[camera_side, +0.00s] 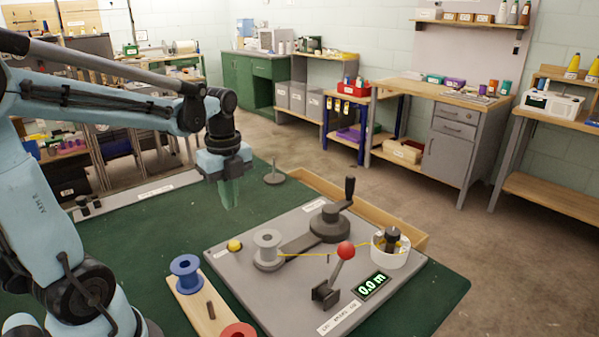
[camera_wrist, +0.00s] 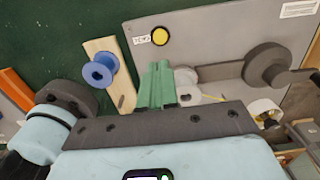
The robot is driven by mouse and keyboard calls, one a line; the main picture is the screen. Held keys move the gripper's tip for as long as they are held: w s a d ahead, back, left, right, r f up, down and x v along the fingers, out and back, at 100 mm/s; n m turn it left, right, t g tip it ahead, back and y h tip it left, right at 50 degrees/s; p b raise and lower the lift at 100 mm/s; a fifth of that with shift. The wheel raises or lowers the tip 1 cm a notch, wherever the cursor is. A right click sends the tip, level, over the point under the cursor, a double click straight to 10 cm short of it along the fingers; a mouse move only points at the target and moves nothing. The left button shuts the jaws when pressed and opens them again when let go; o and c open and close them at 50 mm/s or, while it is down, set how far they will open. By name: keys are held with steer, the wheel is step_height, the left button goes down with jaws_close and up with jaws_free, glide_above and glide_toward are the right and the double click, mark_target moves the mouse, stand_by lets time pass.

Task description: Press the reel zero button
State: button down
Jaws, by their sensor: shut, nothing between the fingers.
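The reel zero button is a yellow round button (camera_side: 234,246) on the left part of a grey plate (camera_side: 225,265). In the wrist view the button (camera_wrist: 160,36) sits beside a small white label, ahead of my fingertips. My gripper (camera_side: 231,205) has green fingers, which are shut and empty. It hangs pointing down above the green mat, behind the button and apart from it. In the wrist view the fingers (camera_wrist: 160,66) are together.
A grey spool (camera_side: 268,249), a black crank (camera_side: 332,222), a red-knobbed lever (camera_side: 345,251) and a white reel cup (camera_side: 390,249) with yellow thread stand on the plate. A blue spool (camera_side: 186,273) stands on a wooden board. The green mat (camera_side: 150,237) is clear at left.

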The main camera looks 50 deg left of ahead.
steer(key=shift+r, duration=1.25)
steer(key=shift+d, duration=0.1)
steer(key=d+f+n+t, duration=0.2)
steer(key=d+n+t, duration=0.5)
steer(key=d+n, duration=0.5)
steer(key=n, duration=0.6)
steer(key=shift+d, duration=0.35)
steer(key=c, duration=1.8)
jaws_free()
steer(key=shift+c, duration=0.2)
